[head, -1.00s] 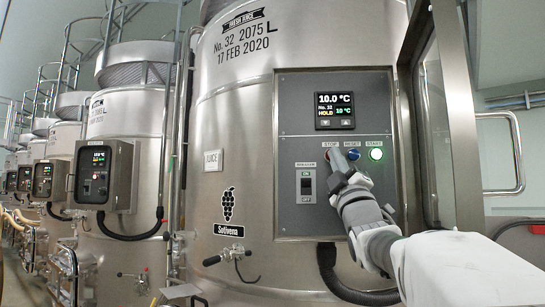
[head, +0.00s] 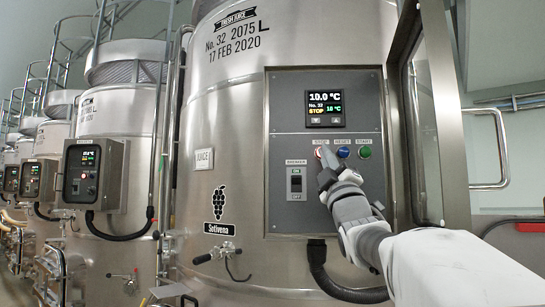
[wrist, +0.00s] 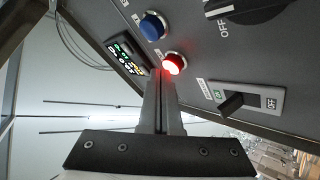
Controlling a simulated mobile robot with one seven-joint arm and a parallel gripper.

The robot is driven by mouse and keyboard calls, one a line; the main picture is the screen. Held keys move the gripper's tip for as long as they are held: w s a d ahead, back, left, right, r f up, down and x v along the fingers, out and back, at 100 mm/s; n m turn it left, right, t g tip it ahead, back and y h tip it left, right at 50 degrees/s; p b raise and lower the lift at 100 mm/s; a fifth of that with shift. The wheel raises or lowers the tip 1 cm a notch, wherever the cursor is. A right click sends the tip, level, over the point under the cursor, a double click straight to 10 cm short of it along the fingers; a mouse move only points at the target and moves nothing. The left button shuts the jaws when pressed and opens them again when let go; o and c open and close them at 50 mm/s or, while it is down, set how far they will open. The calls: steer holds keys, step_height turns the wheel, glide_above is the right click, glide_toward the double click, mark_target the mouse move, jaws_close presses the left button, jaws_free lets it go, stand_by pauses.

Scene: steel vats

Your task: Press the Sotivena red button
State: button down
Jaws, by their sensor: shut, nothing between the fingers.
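The Sotivena vat (head: 225,90) is the large steel tank with a grape label. Its grey control panel (head: 285,225) carries the red STOP button (head: 318,152), partly hidden behind my fingers in the head view. In the wrist view the red button (wrist: 175,63) glows brightly. My gripper (head: 328,160) is shut with nothing between its fingers. In the wrist view its fingertips (wrist: 161,76) are right beside the red button's lower left edge; whether they touch it I cannot tell. The panel display (head: 326,108) reads STOP.
A blue RESET button (head: 343,152) and a green START button (head: 364,152) sit right of the red one. A breaker switch (head: 296,183) is below left. The open cover door (head: 445,120) stands right of the panel, close to my arm. More vats line the left.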

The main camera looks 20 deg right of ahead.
steer(key=shift+s+a, duration=0.15)
steer(key=shift+s, duration=0.25)
steer(key=shift+s+b, duration=0.1)
steer(key=shift+b, duration=0.25)
steer(key=s+b, duration=0.1)
steer(key=s+a+b, duration=0.1)
steer(key=s, duration=0.1)
steer(key=s+b, duration=0.1)
steer(key=shift+s+a, duration=0.25)
steer(key=shift+a, duration=0.15)
stand_by(0.4)
